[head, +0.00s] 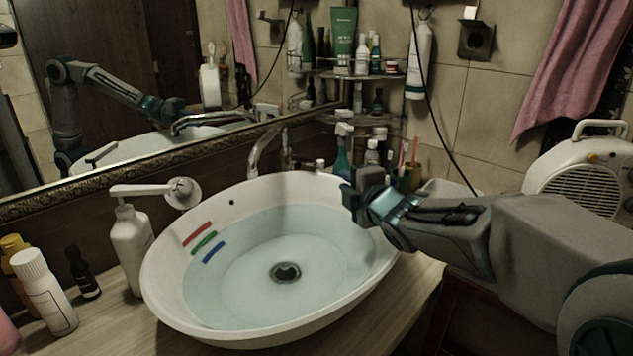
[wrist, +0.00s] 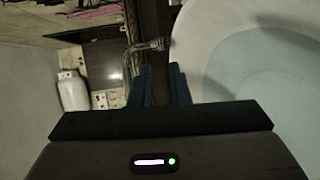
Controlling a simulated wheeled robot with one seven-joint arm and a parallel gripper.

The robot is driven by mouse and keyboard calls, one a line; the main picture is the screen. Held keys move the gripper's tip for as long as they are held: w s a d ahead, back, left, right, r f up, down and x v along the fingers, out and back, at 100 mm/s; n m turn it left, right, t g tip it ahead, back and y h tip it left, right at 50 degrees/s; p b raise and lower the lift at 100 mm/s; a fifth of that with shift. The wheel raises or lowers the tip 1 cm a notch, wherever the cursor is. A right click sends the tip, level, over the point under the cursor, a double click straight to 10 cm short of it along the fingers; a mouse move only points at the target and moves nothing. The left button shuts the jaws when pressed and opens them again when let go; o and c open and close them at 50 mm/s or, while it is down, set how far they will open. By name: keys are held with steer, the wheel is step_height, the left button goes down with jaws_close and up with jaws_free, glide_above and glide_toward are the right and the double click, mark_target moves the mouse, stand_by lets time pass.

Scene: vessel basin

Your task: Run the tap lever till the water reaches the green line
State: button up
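The white basin (head: 165,285) holds clear water (head: 255,250) over a dark drain. Red (head: 196,234), green (head: 204,242) and blue (head: 213,252) lines are on its left inner wall. The water's edge runs close to these lines; I cannot tell exactly which it meets. A white lever (head: 142,189) on a round mount sticks out left behind the basin. A metal spout (head: 262,148) stands at the back; no stream is clearly visible. My gripper (head: 355,200) is over the basin's right rim, away from the lever. Its blue fingers (wrist: 161,86) are slightly apart with nothing visibly held.
A white pump bottle (head: 130,245) stands just below the lever. Other bottles (head: 45,290) are at the left. A spray bottle (head: 342,155) and several toiletries stand behind my gripper. A mirror (head: 150,80) lines the back wall. A white heater (head: 585,170) is at the right.

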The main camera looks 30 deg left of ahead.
mark_target(314, 164)
steer(key=shift+n+y, duration=0.3)
steer(key=x, duration=0.4)
steer(key=p+x, duration=0.1)
steer(key=x, duration=0.4)
steer(key=s+p+x, duration=0.1)
steer(key=x, duration=0.4)
steer(key=shift+w+a+f, duration=0.1)
steer(key=shift+a, duration=0.5)
jaws_close()
